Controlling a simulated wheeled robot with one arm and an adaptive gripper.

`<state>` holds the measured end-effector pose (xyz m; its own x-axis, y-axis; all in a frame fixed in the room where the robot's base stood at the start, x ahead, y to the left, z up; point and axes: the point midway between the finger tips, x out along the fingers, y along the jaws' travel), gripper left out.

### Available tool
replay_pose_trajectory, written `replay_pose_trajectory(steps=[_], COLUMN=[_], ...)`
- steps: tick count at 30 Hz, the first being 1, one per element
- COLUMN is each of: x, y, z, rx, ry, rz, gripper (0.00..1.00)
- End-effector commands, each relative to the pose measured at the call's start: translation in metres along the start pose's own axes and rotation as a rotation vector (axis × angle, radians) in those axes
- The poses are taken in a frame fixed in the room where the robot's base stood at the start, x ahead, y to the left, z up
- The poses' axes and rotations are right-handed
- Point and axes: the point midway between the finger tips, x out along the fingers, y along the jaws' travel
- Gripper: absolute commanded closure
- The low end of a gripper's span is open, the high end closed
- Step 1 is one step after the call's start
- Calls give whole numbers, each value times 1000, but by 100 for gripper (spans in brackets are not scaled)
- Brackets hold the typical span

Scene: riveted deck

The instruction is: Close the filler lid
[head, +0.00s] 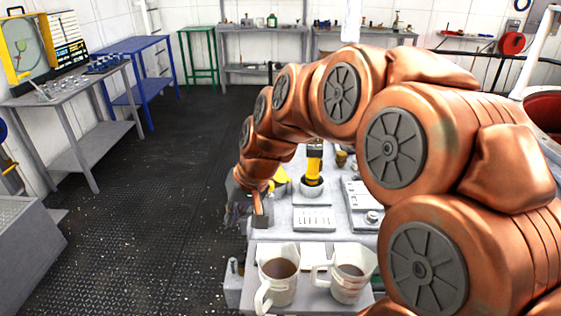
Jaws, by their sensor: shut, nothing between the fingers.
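My gripper (256,214) hangs at the end of my copper-coloured arm, at the left edge of the light grey bench. It is shut and empty, and its fingertips are small and partly hidden. A yellow flap-like piece (281,176) shows just right of my gripper, partly behind my arm. A yellow and black upright cylinder (314,165) stands in a round grey holder (313,190) farther right. I cannot tell for certain which part is the filler lid, or how far open it stands. Whether my gripper touches anything is unclear.
Two measuring jugs of brown liquid, a left one (278,279) and a right one (346,276), stand at the bench's near end. A slotted grey block (314,220) and a control panel (364,207) lie beyond. The dark floor (150,220) is open to the left.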

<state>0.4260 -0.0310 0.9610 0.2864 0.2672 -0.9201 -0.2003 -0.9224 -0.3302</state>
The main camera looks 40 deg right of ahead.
Motion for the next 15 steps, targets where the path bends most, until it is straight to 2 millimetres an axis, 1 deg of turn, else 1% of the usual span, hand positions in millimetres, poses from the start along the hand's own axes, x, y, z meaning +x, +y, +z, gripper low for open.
replay_pose_trajectory(steps=[1,2,3,5,6,8,9,11,12,15], x=[3,2,0,-2,-5,-10,-12,-20,-24,-34], y=[12,18,28,45,59,82,99,126,144,187], z=[-24,-38,-57,-84,-102,-127,-142,-164,-176,-199], rx=[37,56,84,128,156,204,234,280,309,376], ry=[42,73,113,170,211,276,314,375,414,495], rz=[-18,-30,-44,-62,-71,-82,-88,-93,-92,-90], gripper=[100,100,100,100,100,100,100,100,100,100])
